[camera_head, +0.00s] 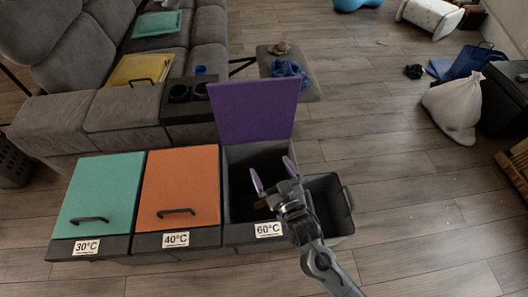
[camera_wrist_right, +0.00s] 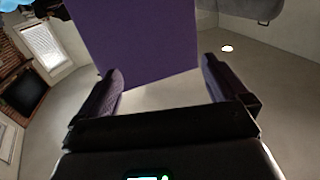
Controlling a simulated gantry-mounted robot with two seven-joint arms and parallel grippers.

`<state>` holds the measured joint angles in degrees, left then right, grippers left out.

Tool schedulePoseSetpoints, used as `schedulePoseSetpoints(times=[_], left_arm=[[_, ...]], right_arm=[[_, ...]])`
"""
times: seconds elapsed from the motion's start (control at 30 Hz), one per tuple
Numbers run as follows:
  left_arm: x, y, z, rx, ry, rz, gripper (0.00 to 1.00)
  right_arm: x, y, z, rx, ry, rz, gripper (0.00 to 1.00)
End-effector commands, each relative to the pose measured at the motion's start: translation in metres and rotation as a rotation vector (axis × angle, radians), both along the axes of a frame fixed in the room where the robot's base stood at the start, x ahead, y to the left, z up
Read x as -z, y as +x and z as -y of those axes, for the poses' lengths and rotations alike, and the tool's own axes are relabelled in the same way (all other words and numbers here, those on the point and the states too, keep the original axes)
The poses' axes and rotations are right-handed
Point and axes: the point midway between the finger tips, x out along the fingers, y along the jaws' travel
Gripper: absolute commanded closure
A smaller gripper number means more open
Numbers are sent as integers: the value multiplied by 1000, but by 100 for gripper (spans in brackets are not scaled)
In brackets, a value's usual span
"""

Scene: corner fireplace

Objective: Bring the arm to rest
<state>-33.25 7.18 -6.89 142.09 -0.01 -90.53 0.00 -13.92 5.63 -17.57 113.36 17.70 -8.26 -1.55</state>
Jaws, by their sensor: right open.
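My right gripper (camera_head: 273,176) is open, with its two purple fingertips apart, above the 60°C bin (camera_head: 240,208). Nothing shows between its fingers. In the right wrist view my right gripper (camera_wrist_right: 160,85) shows both fingers spread, with the raised purple lid (camera_wrist_right: 135,45) beyond them. In the head view the purple lid (camera_head: 255,110) stands upright at the back of the open bin. A small yellowish thing inside the bin, partly behind the gripper, is too dark to make out. My left gripper is in neither view.
The teal 30°C lid (camera_head: 105,185) and orange 40°C lid (camera_head: 180,180) are closed, left of the open bin. A dark open container (camera_head: 328,200) stands to its right. A grey sofa (camera_head: 90,50) lies behind. A white sack (camera_head: 457,108) stands right. Floor between is mostly clear.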

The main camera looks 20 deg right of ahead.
Motion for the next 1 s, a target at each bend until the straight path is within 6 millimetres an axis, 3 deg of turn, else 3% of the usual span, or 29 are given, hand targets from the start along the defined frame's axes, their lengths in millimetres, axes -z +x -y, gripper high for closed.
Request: schedulePoseSetpoints(times=[0.27, 0.37, 0.53, 0.63, 0.8, 1.0], left_arm=[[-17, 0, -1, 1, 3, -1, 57], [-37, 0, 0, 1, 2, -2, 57], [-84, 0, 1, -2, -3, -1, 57], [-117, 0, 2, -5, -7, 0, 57], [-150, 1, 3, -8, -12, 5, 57], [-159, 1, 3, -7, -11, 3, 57]], right_arm=[[-5, -16, 0, 0, 0, -20, 0], [-13, -26, 5, 7, -3, -47, 0], [-53, -51, 19, 14, -1, -105, 0], [-75, -73, 25, -6, -1, -246, 0], [-87, -119, 30, -54, -25, -565, 0], [-87, -175, 36, -93, -81, -897, 0]])
